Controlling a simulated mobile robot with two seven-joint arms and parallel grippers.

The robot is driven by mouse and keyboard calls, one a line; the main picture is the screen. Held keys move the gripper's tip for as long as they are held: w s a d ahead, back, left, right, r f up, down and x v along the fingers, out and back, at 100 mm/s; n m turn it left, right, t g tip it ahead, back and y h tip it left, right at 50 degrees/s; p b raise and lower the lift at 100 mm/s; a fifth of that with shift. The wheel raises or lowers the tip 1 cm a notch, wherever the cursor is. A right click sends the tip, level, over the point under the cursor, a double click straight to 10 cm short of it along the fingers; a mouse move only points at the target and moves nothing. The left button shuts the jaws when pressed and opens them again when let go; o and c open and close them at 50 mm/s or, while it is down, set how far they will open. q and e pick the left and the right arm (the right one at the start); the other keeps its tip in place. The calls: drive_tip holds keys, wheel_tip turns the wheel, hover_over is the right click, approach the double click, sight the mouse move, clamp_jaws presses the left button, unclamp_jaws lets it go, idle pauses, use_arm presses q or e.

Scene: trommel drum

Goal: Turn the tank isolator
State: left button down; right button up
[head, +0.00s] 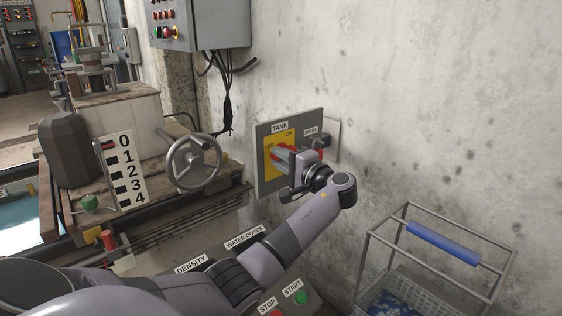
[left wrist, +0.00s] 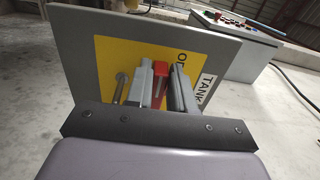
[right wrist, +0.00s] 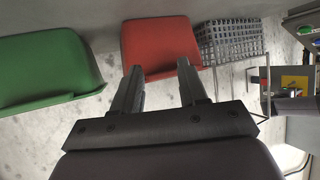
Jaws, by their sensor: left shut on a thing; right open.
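The tank isolator is a grey panel (head: 263,186) on the concrete wall, with a yellow plate (head: 269,167) marked OFF and ON under a TANK label. Its red handle (left wrist: 160,86) shows in the left wrist view between my left fingers. My left gripper (head: 286,158) is shut on this handle, facing the panel; the fingers and wrist hide most of it in the head view. I cannot tell the handle's exact angle. A metal hasp-like piece (left wrist: 121,87) sits beside the fingers. My right gripper (right wrist: 158,84) is open and empty, away from the panel.
A handwheel (head: 193,161) and a 0–4 scale board (head: 122,168) stand left of the panel. A wire trolley (head: 440,262) stands at the lower right. Red (right wrist: 158,45) and green (right wrist: 45,72) bodies show in the right wrist view.

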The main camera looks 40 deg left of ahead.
idle(0.4)
use_arm(q)
drive_tip(key=c, duration=1.1)
unclamp_jaws()
drive_tip(key=shift+o, duration=0.2)
wheel_tip(320, 180, up, 20)
drive_tip(key=p, duration=0.4)
use_arm(e)
drive_tip(key=d, duration=0.1)
drive_tip(key=s+d+f, duration=0.1)
drive_tip(key=d+h, duration=0.1)
drive_tip(key=shift+s+f+m+g, duration=0.2)
drive_tip(key=shift+f+m+g, duration=0.1)
drive_tip(key=shift+m+g, duration=0.1)
